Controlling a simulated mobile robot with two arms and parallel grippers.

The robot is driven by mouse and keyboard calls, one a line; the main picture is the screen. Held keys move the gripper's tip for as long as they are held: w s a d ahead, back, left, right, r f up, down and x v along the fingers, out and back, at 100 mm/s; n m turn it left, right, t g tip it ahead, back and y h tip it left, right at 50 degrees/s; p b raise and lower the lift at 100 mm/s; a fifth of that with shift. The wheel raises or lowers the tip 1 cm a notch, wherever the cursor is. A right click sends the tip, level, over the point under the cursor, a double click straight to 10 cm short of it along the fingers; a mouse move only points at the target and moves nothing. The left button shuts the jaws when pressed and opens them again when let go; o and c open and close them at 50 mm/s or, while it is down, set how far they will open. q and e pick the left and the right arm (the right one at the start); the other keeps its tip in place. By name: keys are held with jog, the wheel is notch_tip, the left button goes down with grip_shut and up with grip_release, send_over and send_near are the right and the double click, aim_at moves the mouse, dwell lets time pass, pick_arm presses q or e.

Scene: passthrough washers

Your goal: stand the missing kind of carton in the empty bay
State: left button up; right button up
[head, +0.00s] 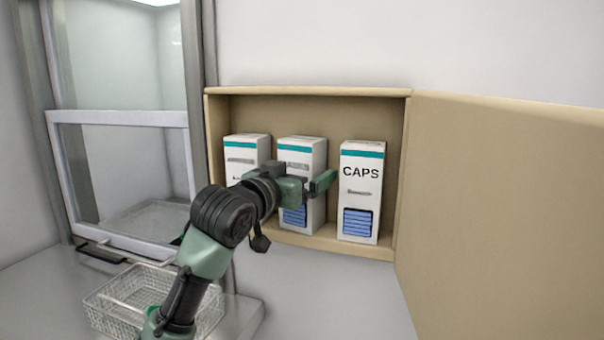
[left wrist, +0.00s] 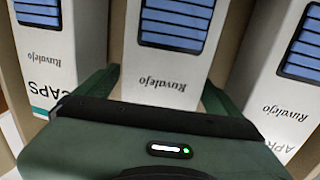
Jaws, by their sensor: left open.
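Three white cartons with teal bands and blue panels stand upright in an open tan cabinet (head: 310,92). The right carton (head: 361,200) reads CAPS; it is at the left of the left wrist view (left wrist: 62,45). The middle carton (head: 303,150) is partly behind my left gripper (head: 308,183). The left carton (head: 241,150) is mostly hidden by my arm; its label starts "APR" in the left wrist view (left wrist: 285,90). My left gripper (left wrist: 160,85) is open, its fingers on either side of the middle carton's front. Contact cannot be told. No empty bay is clearly visible.
The cabinet's door (head: 500,190) is swung open to the right. A wire basket (head: 125,300) sits on the grey counter at the lower left. Behind it is a glass hatch (head: 125,150) with its framed sash. Gaps between the cartons are narrow.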

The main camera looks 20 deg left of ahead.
pick_arm(q)
jog(key=b+v, duration=0.3)
jog(key=v, duration=0.4)
jog(key=shift+s+b, duration=0.4)
jog(key=shift+s, duration=0.05)
